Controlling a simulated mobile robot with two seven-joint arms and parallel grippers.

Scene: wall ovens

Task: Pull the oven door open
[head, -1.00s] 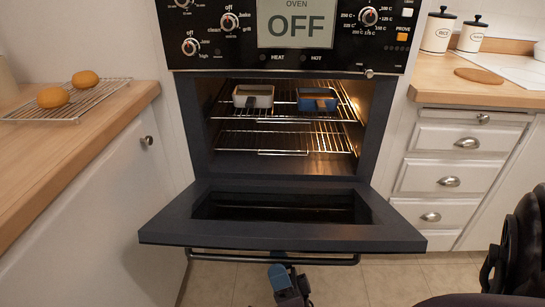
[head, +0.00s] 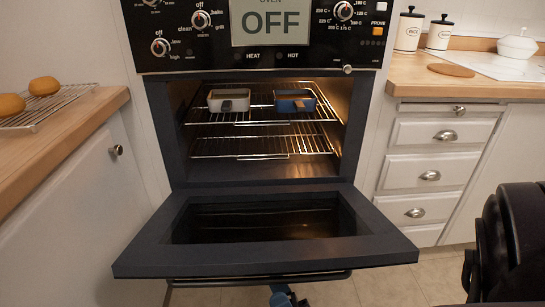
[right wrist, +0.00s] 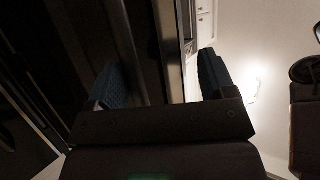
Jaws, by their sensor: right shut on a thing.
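The dark oven door (head: 145,250) hangs open, tilted down toward me, with its inner face and window facing up. Its dark bar handle (head: 215,281) shows just below the door's front edge. The exact contact is dark and partly hidden. My left gripper is not in view.
The oven holds wire racks (head: 245,146) with a pale dish (head: 229,99) and a blue dish (head: 294,100) on the upper one. Counters with cabinets (head: 85,190) and drawers (head: 430,175) flank the oven. Some floor (head: 400,283) is clear at the lower right.

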